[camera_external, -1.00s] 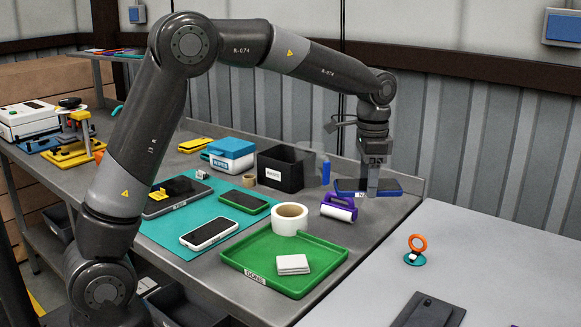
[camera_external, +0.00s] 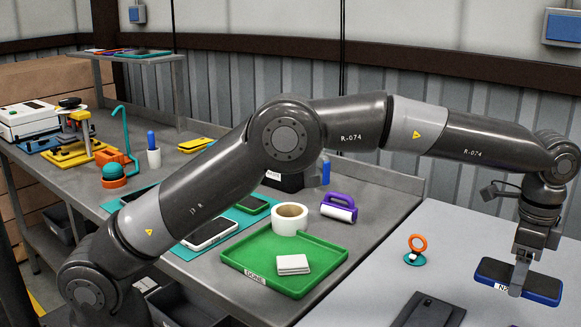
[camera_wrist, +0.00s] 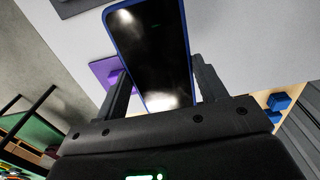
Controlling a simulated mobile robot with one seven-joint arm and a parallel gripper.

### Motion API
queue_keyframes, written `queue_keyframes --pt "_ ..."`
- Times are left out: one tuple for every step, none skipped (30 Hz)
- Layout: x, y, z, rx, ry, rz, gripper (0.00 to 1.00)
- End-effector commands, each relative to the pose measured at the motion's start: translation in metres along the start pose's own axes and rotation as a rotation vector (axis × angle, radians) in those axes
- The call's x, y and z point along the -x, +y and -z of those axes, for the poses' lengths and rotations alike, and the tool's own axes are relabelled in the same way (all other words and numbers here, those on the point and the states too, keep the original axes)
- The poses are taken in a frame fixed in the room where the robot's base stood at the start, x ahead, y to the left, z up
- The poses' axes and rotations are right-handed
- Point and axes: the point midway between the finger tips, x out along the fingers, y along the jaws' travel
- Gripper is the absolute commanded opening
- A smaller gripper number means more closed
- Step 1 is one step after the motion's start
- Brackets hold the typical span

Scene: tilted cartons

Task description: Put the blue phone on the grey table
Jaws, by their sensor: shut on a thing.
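The blue phone (camera_external: 542,287), with a dark screen, a blue rim and a white label on its near edge, is in my gripper (camera_external: 519,284). My gripper is shut on it from above, and the phone is roughly level over the right part of the light grey table (camera_external: 375,285). The external view does not clearly show a gap between phone and table. In the wrist view the phone (camera_wrist: 150,50) stands between the two fingers, its lower end hidden by the gripper body.
On the grey table are an orange ring on a teal base (camera_external: 415,248) and a dark flat object (camera_external: 428,311). The darker workbench beside it holds a green tray (camera_external: 325,255), a tape roll (camera_external: 289,219) and a purple-handled roller (camera_external: 339,208). The table between ring and phone looks clear.

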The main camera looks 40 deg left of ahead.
Motion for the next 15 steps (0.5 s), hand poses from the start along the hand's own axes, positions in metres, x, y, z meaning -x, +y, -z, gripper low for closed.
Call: queue_keyframes --pt "-0.001 0.001 0.003 -0.006 0.000 0.001 0.37" --pt "-0.003 -0.001 0.003 -0.008 0.000 0.001 0.37" --pt "-0.006 -0.005 0.003 -0.008 -0.001 0.000 0.37" --pt "-0.009 -0.009 0.002 -0.007 -0.001 0.000 0.37" --pt "-0.013 -0.015 0.000 -0.006 -0.001 0.000 0.37" --pt "-0.018 -0.023 -0.003 -0.006 -0.001 0.000 0.37" --pt "-0.022 -0.030 -0.004 -0.005 -0.002 -0.001 0.37" --pt "-0.027 -0.036 -0.006 -0.005 -0.001 -0.001 0.37" --pt "-0.032 -0.045 -0.008 -0.006 -0.001 -0.001 0.37" --pt "-0.037 -0.052 -0.010 -0.005 -0.001 -0.002 0.37" --pt "-0.040 -0.059 -0.012 -0.005 0.000 -0.001 0.37" --pt "-0.046 -0.068 -0.014 -0.006 -0.001 -0.001 0.37" --pt "-0.050 -0.074 -0.015 -0.006 0.000 -0.001 0.37" --pt "-0.054 -0.080 -0.017 -0.005 0.000 -0.001 0.37" --pt "-0.058 -0.088 -0.019 -0.006 -0.001 -0.001 0.37"
